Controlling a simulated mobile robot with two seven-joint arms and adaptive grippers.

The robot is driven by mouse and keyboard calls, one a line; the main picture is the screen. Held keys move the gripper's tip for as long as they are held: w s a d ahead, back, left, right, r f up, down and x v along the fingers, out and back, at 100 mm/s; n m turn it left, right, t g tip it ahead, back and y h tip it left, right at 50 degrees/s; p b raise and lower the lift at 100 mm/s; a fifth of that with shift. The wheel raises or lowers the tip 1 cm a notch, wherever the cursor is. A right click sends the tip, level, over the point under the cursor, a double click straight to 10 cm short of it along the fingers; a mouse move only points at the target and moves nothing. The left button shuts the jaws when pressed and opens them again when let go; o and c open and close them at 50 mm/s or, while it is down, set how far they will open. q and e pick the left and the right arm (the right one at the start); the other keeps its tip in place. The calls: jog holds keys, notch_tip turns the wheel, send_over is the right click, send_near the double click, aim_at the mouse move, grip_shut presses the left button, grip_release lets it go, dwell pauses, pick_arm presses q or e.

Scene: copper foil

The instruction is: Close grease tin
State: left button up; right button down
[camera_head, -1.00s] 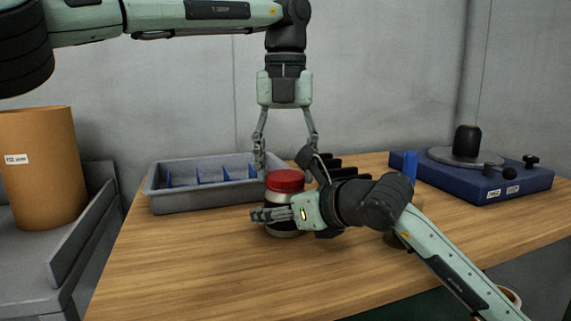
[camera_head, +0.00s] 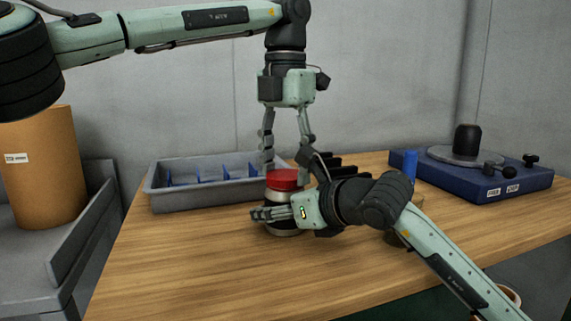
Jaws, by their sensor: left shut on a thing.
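The grease tin stands upright on the wooden table, with a red lid (camera_head: 284,180) on top and a dark and silvery body (camera_head: 284,233) below. My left gripper (camera_head: 286,172) points straight down from above. It is shut on the red lid, with one finger on each side. My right gripper (camera_head: 273,214) lies level across the tin's body from the right. One of its fingers runs across the front of the body, and the gripper appears closed around it. Its far finger and much of the body are hidden.
A grey bin with blue dividers (camera_head: 152,198) stands behind and left of the tin. A black rack (camera_head: 345,170) is behind my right wrist. A blue fixture (camera_head: 455,183) sits at the right. An orange-brown cylinder (camera_head: 45,170) stands at far left. The table's front left (camera_head: 170,270) is clear.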

pick_arm(q)
jog(key=o, duration=1.3)
jog(key=shift+r, duration=2.25)
jog(key=shift+c, duration=0.3)
jog(key=r+n, duration=0.1)
jog(key=n, duration=0.1)
jog(key=shift+r+n, duration=0.15)
jog(key=shift+n, duration=0.15)
notch_tip(320, 180, up, 2)
jog(key=n, duration=0.4)
jog(key=shift+r, duration=0.1)
